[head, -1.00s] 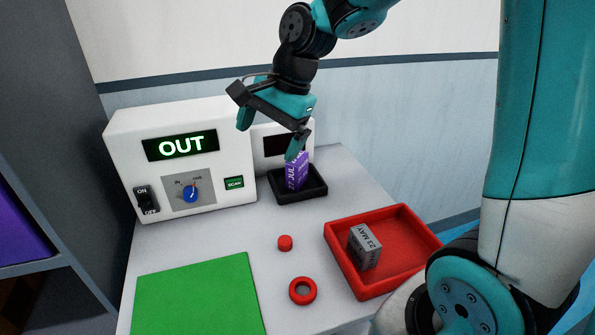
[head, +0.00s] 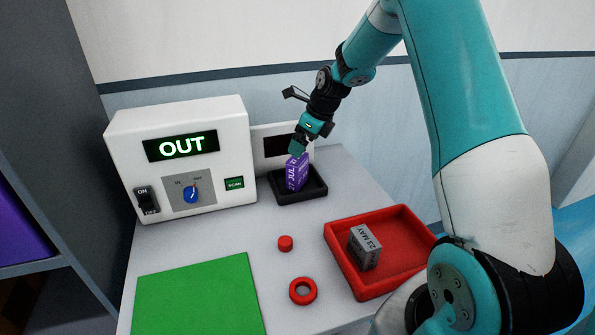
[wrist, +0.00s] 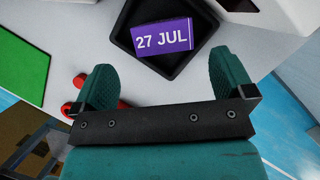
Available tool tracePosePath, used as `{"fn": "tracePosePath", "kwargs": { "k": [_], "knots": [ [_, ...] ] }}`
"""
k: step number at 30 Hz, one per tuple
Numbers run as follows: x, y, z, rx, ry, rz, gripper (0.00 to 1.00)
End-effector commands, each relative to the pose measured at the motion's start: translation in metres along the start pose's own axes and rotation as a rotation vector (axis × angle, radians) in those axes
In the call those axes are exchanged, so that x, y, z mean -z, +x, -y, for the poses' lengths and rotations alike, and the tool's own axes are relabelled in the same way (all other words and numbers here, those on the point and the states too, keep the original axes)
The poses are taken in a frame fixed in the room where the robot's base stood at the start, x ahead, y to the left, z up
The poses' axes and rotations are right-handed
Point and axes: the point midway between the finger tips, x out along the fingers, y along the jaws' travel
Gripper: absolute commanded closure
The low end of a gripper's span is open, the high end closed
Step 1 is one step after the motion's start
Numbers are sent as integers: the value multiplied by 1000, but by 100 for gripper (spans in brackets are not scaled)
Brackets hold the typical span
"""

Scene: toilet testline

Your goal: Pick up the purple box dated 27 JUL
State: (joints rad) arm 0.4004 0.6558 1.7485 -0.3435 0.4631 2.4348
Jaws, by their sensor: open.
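The purple box (head: 297,172) stands in a small black tray (head: 313,190) beside the white machine. In the wrist view the purple box (wrist: 162,37) shows its label, 27 JUL, and lies inside the black tray (wrist: 152,70). My gripper (head: 298,148) is just above the box in the head view. In the wrist view my gripper (wrist: 163,78) is open, its two teal fingers spread wide. The box is ahead of the fingertips and nothing is between them.
A white machine (head: 225,130) with an OUT display stands behind left. A red tray (head: 400,262) holds a grey box (head: 364,247) dated 23 MAY. A red ring (head: 303,291), a small red piece (head: 285,243) and a green mat (head: 198,298) lie in front.

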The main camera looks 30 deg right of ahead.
Motion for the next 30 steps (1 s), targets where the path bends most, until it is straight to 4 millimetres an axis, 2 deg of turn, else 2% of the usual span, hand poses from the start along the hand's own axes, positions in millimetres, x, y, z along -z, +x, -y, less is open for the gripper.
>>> {"fn": "tracePosePath", "kwargs": {
  "k": [1,4,13,21,29,30],
  "knots": [
    [0,12,-1,-4,-1,-3,0],
    [0,29,0,-2,-1,-2,0],
    [2,54,1,-1,-1,-1,0],
    [6,92,3,0,-2,0,0],
    [6,97,3,1,-2,0,0],
    [6,97,3,1,-2,0,2]
  ]
}}
